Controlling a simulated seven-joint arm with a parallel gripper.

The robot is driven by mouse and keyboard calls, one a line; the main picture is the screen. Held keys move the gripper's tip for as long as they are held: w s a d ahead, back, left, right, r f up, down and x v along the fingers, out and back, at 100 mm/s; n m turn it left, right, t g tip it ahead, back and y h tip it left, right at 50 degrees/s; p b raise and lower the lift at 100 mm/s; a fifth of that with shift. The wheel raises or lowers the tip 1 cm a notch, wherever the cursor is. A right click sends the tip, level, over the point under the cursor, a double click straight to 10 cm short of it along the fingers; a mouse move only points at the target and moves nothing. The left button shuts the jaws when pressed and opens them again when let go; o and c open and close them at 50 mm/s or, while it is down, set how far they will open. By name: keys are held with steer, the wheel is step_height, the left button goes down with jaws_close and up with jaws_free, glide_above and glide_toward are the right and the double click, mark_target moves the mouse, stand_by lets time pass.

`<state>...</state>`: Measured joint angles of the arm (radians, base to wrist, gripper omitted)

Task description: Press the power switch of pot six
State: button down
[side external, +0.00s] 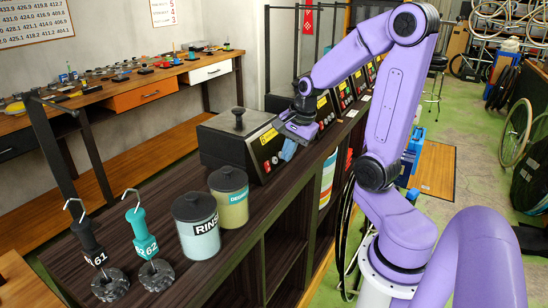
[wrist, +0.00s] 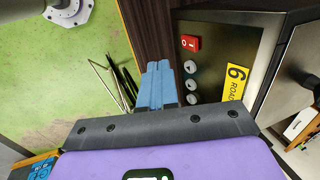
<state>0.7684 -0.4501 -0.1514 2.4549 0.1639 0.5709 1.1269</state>
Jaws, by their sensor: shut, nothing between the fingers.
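Pot six is a dark box (side external: 225,145) with a knobbed lid, at the near end of a row of pots on the dark bench. In the wrist view its metal front panel (wrist: 222,42) carries a yellow label marked 6 (wrist: 237,82). The red power switch (wrist: 190,43) sits on this panel, above several round grey buttons or knobs (wrist: 190,67). My gripper (wrist: 157,66) has its blue fingers shut and empty, left of the switch in the wrist view. In the side view my gripper (side external: 288,150) is in front of pot six's panel. I cannot tell whether it touches the panel.
More pots with yellow labels (side external: 345,93) stand along the bench behind my gripper. A rinse canister (side external: 196,228), a degreaser canister (side external: 229,198) and two hooked tools marked 61 (side external: 98,258) and 62 (side external: 146,245) stand nearer the camera.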

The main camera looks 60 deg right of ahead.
mark_target(269, 169)
steer(key=w+f, duration=0.2)
steer(key=shift+w+f, duration=0.35)
steer(key=shift+f, duration=0.05)
steer(key=shift+w+f, duration=0.2)
steer(key=shift+w, duration=0.75)
steer(key=shift+w, duration=0.1)
steer(key=shift+w+g, duration=0.3)
steer(key=shift+w, duration=0.05)
steer(key=shift+s, duration=0.1)
steer(key=shift+s+f, duration=0.4)
steer(key=shift+s, duration=0.3)
